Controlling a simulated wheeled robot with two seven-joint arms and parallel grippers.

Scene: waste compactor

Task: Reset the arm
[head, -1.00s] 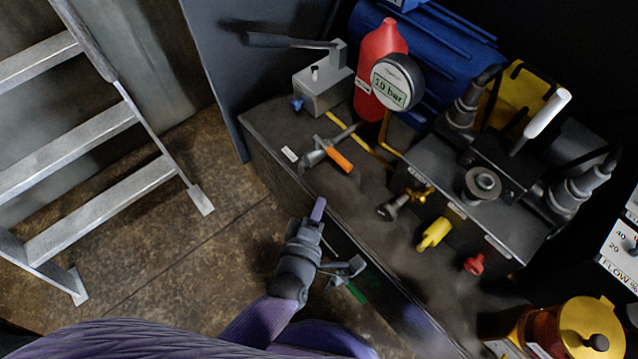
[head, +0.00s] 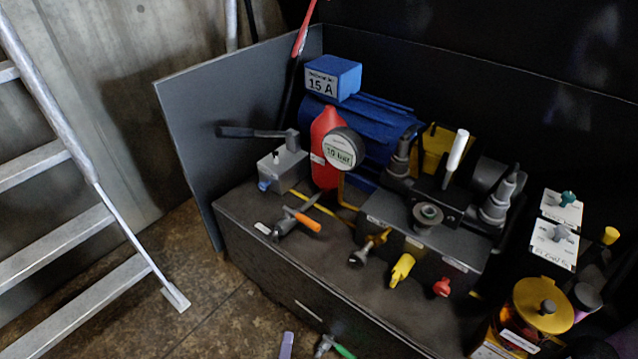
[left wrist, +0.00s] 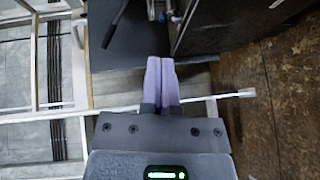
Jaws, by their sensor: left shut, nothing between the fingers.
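My left gripper (head: 287,345) shows only as a purple fingertip at the bottom edge of the head view, in front of the dark bench (head: 270,270). In the left wrist view its two purple fingers (left wrist: 161,82) lie side by side, shut and with nothing between them. The fingers are apart from the grey-handled and orange-handled valves on the bench top. My right gripper is in neither view.
A green-handled valve (head: 335,347) sits close to the right of my left gripper. A ladder (head: 90,200) stands at the left. The bench carries a red bottle (head: 325,135), a gauge (head: 342,148), a blue motor (head: 375,125) and an orange-handled valve (head: 300,220).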

